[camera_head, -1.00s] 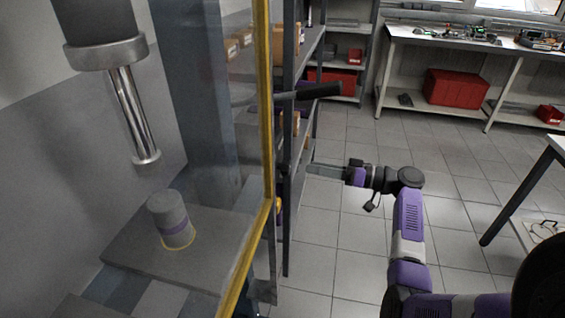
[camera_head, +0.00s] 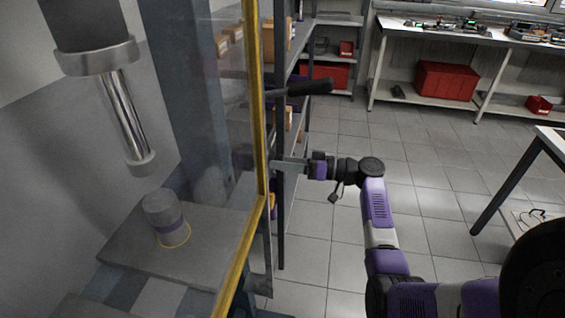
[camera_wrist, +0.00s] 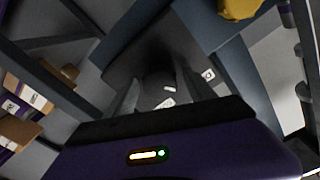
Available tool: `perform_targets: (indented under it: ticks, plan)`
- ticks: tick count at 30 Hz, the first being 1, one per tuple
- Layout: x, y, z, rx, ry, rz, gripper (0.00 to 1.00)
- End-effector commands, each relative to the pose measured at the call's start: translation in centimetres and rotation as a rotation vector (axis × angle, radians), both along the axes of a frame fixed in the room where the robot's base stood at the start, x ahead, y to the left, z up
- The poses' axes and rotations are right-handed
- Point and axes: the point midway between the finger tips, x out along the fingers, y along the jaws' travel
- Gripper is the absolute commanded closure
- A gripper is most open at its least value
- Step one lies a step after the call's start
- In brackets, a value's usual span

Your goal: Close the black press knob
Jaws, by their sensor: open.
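The press lever with its black knob (camera_head: 308,87) sticks out to the right beyond the yellow-edged clear guard (camera_head: 262,130) in the head view. My gripper (camera_head: 282,164) is below the knob and just right of the guard's edge, pointing left, apart from the knob. In the wrist view my gripper (camera_wrist: 160,95) has its fingers spread, with a dark surface beyond them; I cannot tell whether that is part of the press. A grey cylinder with a purple band (camera_head: 166,218) stands on the press plate (camera_head: 125,245) under the shiny ram (camera_head: 122,110).
Shelving (camera_head: 285,190) stands close behind my gripper. Boxes (camera_wrist: 22,105) on shelves show at left in the wrist view. A workbench (camera_head: 455,38) with a red bin (camera_head: 446,82) stands at the back. The tiled floor between is clear.

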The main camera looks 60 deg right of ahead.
Motion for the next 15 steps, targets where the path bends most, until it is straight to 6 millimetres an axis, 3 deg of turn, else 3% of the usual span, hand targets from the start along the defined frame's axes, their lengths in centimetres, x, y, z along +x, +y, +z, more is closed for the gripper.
perform_targets:
  ticks: [3,12,15]
  plan:
    - [-0.02,-0.01,0.00,0.000,0.000,0.000,0.41]
    - [-0.04,-0.04,0.00,0.000,0.000,0.000,0.99]
    - [-0.04,-0.04,0.01,0.002,0.001,-0.001,0.99]
